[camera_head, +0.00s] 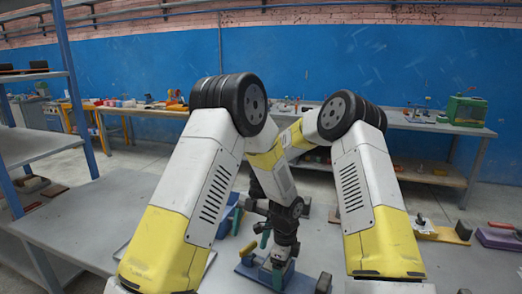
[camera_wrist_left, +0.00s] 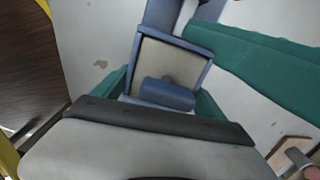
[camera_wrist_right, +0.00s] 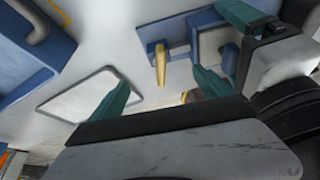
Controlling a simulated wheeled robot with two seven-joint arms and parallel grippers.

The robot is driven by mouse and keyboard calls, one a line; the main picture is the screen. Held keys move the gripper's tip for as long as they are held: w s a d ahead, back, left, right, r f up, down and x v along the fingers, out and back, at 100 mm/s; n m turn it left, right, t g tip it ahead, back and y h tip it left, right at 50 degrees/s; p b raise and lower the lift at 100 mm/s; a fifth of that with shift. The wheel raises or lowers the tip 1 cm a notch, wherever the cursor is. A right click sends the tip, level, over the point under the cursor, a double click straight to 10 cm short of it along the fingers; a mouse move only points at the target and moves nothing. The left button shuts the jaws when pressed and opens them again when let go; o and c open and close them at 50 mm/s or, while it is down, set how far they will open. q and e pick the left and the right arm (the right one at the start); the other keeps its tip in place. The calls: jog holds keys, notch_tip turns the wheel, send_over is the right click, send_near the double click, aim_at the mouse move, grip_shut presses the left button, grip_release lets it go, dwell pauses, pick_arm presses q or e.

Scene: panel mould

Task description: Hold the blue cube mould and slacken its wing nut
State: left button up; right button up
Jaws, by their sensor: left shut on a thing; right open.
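The blue cube mould (camera_wrist_right: 213,42) stands on a blue base plate (camera_wrist_right: 180,24) on the table. Its open top with a pale inside faces up in the left wrist view (camera_wrist_left: 172,62). My left gripper (camera_head: 280,268) is shut on the mould, with green fingers at opposite sides. The yellow wing nut (camera_wrist_right: 160,63) sits on a bolt at the mould's side. My right gripper (camera_wrist_right: 163,90) is open, its fingertips on either side of the wing nut in that view; I see no clear contact. In the head view my right gripper (camera_head: 257,243) is just left of the left one, and the mould is largely hidden.
A pale flat plate (camera_wrist_right: 78,95) lies on the table beside the base plate. A blue container (camera_wrist_right: 30,50) is further left in the right wrist view. A yellow board (camera_head: 445,235) and a purple block (camera_head: 497,239) lie at the table's right. The left tabletop (camera_head: 90,222) is mostly bare.

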jog(key=v, duration=0.8)
jog(key=shift+r, duration=0.3)
jog(key=shift+w+d, duration=0.1)
jog(key=shift+d, duration=0.05)
